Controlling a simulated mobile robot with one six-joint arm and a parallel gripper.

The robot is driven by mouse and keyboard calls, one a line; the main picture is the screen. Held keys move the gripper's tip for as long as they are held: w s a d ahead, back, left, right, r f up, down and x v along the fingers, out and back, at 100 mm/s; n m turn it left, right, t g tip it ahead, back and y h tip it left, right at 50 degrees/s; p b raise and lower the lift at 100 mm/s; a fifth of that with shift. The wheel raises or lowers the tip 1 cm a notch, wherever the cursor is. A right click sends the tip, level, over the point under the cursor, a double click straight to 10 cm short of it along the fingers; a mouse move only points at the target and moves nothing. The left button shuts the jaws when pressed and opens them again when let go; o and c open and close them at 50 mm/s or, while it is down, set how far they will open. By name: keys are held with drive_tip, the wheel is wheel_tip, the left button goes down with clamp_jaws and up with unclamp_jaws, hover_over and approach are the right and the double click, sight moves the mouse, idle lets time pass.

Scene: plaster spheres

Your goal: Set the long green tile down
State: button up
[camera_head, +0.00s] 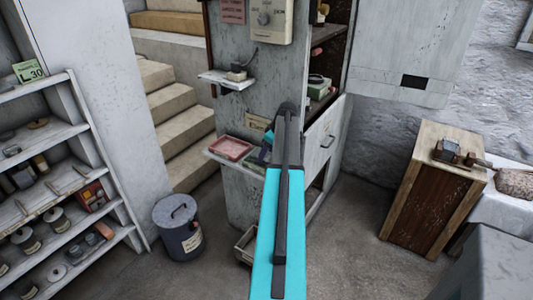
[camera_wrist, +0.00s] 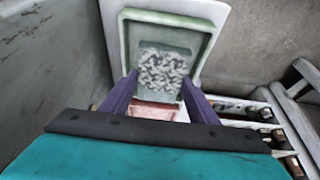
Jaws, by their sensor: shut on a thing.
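In the wrist view, the two purple fingers of my gripper (camera_wrist: 160,84) are shut on a pale green piece, which I take for the long green tile (camera_wrist: 160,93). A green-edged frame with grey-white speckles inside shows just beyond the fingertips; I cannot tell clearly where the tile ends and this frame begins. A reddish tray (camera_wrist: 153,112) shows below, between the fingers. In the head view, my gripper (camera_head: 268,137) is beside the grey cabinet front, near the right end of the low ledge. My arm hides most of it, and the tile cannot be made out there.
A low ledge (camera_head: 212,156) holds the reddish tray (camera_head: 230,148). A smaller ledge (camera_head: 218,80) juts out above. A lidded grey bin (camera_head: 178,228) stands on the floor at left, near stocked shelves (camera_head: 60,135). A wooden cabinet (camera_head: 432,190) stands at right.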

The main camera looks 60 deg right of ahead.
drive_tip(key=shift+f+b, duration=0.65)
drive_tip(key=shift+f, duration=0.55)
idle(0.7)
drive_tip(key=o, duration=1.5)
drive_tip(key=shift+f, duration=0.1)
drive_tip(key=shift+r+p, duration=0.8)
drive_tip(key=shift+r, duration=1.3)
drive_tip(key=shift+r, duration=0.1)
